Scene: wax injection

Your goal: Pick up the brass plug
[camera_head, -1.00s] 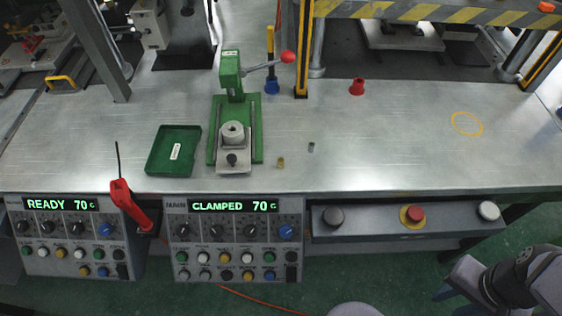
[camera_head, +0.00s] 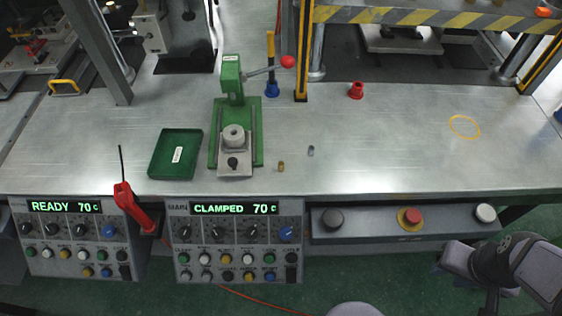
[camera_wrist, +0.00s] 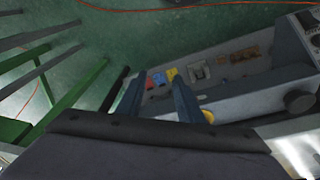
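The brass plug (camera_head: 281,166) is a small upright brass-coloured piece on the metal bench, just right of the green clamp press (camera_head: 231,100). A small grey plug (camera_head: 311,151) stands a little to its right and behind. My gripper (camera_wrist: 157,88) shows in the wrist view with two dark fingers apart and nothing between them. It is over the front of a control box near the floor, far from the brass plug, which is not visible in the wrist view. In the head view my arm is at the lower right and the fingertips cannot be made out.
A green tray (camera_head: 151,168) lies left of the press. A red piece (camera_head: 356,90) and a blue piece (camera_head: 271,90) stand farther back. Control panels (camera_head: 235,240) and a button box (camera_head: 360,218) line the front edge. The right bench is clear, with an orange ring (camera_head: 464,127).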

